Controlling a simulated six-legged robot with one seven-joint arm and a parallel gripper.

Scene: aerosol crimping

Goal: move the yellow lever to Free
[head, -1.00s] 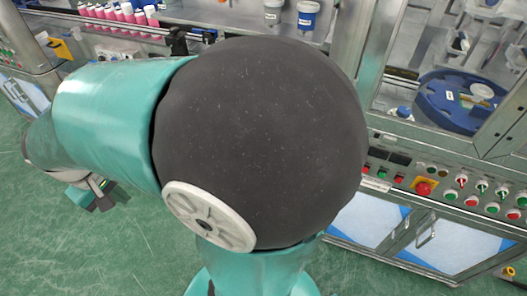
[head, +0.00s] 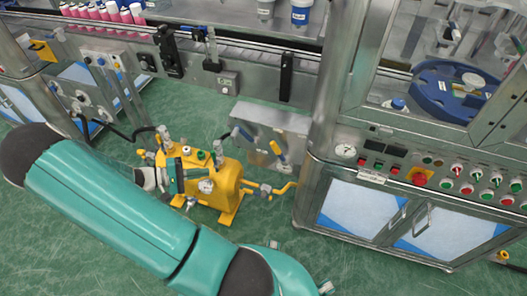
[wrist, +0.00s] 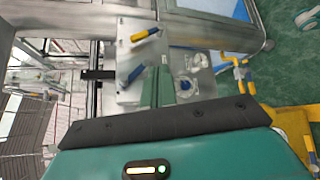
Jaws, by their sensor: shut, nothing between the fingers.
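The yellow lever (wrist: 145,34) shows in the wrist view, slanted on a steel panel (wrist: 128,22). A blue lever (wrist: 132,77) sits on the same panel, closer to my gripper. My gripper (wrist: 155,86) shows as teal fingers beyond a dark bar; it is shut and empty, apart from the yellow lever. No Free marking is legible.
A yellow machine with gauges (head: 225,185) stands on the green floor in front of the panel. A steel cabinet (head: 345,200) with buttons is at right. A conveyor with pink cans (head: 105,12) runs along the back. Hoses and valves are at left.

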